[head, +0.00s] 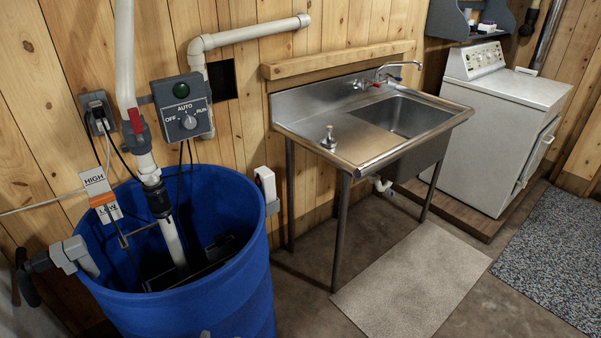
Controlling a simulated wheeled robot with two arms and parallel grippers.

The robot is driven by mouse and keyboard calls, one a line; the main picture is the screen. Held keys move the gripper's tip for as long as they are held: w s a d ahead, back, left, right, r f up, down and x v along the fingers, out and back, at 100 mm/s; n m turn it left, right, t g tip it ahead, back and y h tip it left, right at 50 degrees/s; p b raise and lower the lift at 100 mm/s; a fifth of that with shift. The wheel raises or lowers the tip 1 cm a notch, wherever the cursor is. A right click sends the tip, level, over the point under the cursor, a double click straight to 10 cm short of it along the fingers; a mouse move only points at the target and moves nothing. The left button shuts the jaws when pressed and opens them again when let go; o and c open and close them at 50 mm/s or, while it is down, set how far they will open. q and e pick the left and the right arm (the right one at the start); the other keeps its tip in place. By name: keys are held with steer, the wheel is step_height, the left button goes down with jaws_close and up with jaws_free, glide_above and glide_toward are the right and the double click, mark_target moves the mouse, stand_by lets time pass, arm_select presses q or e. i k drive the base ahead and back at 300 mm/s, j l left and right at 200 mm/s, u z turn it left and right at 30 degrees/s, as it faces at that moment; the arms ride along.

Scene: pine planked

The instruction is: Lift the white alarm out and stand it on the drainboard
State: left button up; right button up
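The white alarm (266,184), a small upright box with a red mark on its face, sits in a grey holder (272,207) at the right side of the blue barrel. The holder hides its lower end. The drainboard (362,134) is the flat metal left part of the sink unit, to the right of the alarm. A small metal object with a round base (329,138) stands near its left front corner; the rest of it is bare. Neither of my grippers can be made out.
The blue barrel (240,273) with pipes and a HIGH/LOW tag (101,194) fills the left front. A control box (182,107) hangs above it. The sink basin (410,115) is right of the drainboard. A white washer (505,125) stands beyond. Floor around the grey mat (412,280) is clear.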

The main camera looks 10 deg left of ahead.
mark_target(267, 178)
steer(key=i+l, duration=0.25)
steer(key=i+l+u, duration=0.15)
steer(key=l, duration=0.25)
steer(key=i+l, duration=0.3)
steer(key=i+l+u, duration=0.15)
steer(key=l, duration=0.25)
steer(key=i+l, duration=0.25)
steer(key=l, duration=0.15)
steer(key=i+l+u, duration=0.15)
steer(key=l, duration=0.25)
steer(key=i, duration=0.05)
